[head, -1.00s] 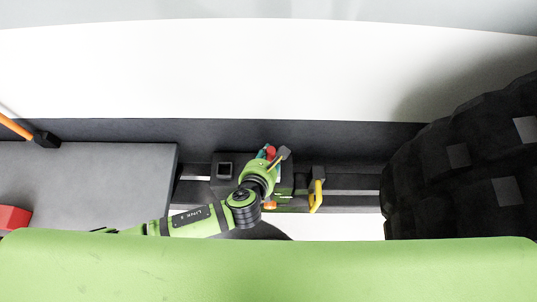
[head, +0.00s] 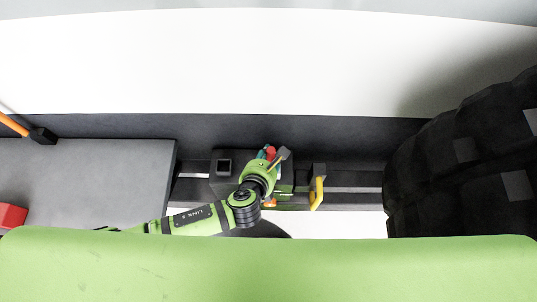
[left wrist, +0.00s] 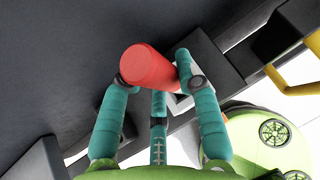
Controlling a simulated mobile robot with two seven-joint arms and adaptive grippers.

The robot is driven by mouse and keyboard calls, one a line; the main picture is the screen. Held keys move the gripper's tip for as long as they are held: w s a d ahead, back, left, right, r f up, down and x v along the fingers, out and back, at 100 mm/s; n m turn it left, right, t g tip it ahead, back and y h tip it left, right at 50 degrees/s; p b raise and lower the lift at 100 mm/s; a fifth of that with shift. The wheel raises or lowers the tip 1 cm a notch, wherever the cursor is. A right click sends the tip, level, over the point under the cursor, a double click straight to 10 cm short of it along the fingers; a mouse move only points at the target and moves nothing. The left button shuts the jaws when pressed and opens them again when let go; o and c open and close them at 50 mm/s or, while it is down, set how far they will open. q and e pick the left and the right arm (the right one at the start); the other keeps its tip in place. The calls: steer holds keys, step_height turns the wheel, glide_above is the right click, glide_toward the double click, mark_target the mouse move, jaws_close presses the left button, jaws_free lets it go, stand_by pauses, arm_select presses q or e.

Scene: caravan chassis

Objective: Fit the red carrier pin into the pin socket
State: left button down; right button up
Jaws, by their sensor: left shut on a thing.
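The red carrier pin (left wrist: 150,68) is a plain red cylinder in the left wrist view. The teal fingers of my left gripper (left wrist: 157,80) are shut on it. In the head view the pin's red end (head: 270,153) shows at my left gripper (head: 268,156), over the dark chassis rail. In the left wrist view a pale square rim (left wrist: 181,99) around a dark opening, seemingly the pin socket, lies behind and right of the pin. The pin partly hides it, and I cannot tell whether they touch. My right gripper is not in view.
A dark box with a square opening (head: 224,166) stands left of the gripper. A yellow handle (head: 317,193) is close on the right, with a large black tyre (head: 460,165) beyond. A grey panel (head: 90,185) lies left. A green surface (head: 270,265) spans the front.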

arm_select(q)
steer(key=shift+f+b, duration=0.5)
steer(key=shift+f, duration=0.3)
steer(key=c, duration=1)
jaws_free()
steer(key=shift+o, duration=0.9)
steer(key=shift+s, duration=0.1)
steer(key=v, duration=1.2)
steer(key=shift+a, duration=0.1)
